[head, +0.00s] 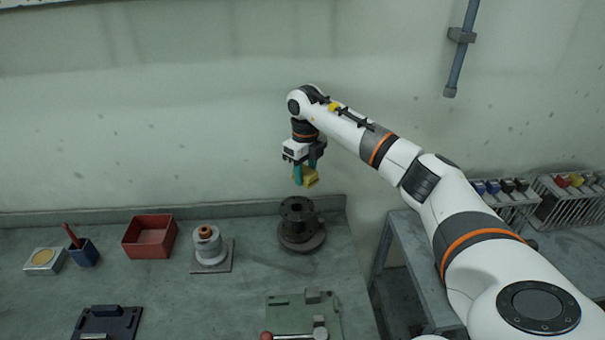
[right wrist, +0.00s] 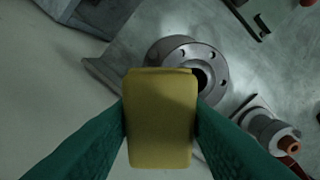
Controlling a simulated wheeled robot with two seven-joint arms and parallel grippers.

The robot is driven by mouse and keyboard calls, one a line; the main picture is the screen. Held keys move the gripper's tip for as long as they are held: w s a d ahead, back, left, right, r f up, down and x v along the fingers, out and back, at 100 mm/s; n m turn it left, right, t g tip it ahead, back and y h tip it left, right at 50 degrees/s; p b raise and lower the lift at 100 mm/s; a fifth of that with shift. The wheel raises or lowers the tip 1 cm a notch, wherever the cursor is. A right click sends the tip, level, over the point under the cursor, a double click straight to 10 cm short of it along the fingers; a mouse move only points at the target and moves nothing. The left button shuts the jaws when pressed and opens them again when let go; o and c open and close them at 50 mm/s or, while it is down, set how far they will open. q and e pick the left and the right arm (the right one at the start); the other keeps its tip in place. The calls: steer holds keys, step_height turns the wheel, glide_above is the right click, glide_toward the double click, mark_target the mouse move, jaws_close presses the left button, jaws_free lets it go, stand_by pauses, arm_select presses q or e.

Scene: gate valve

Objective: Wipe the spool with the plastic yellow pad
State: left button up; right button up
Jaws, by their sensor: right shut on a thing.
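The spool (head: 298,222) is a dark flanged cylinder standing upright near the back right of the workbench in the head view. In the right wrist view the spool (right wrist: 178,48) shows a flange with bolt holes and a dark bore, partly hidden behind the pad. My right gripper (head: 305,174) is shut on the yellow pad (head: 311,178) and holds it in the air above the spool, apart from it. In the right wrist view the yellow pad (right wrist: 160,118) sits between the two green fingers. My left gripper is not in view.
A white and grey part with a copper-coloured top (head: 208,244) stands left of the spool. Further left are a red bin (head: 149,237), a blue cup (head: 84,253) and a small box (head: 44,261). A green plate (head: 290,312) lies in front. The wall is close behind.

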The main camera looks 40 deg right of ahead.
steer(key=shift+d+r+p, duration=0.2)
steer(key=shift+r+p, duration=0.25)
steer(key=shift+r, duration=0.5)
steer(key=shift+a+r, duration=0.15)
steer(key=shift+r, duration=0.1)
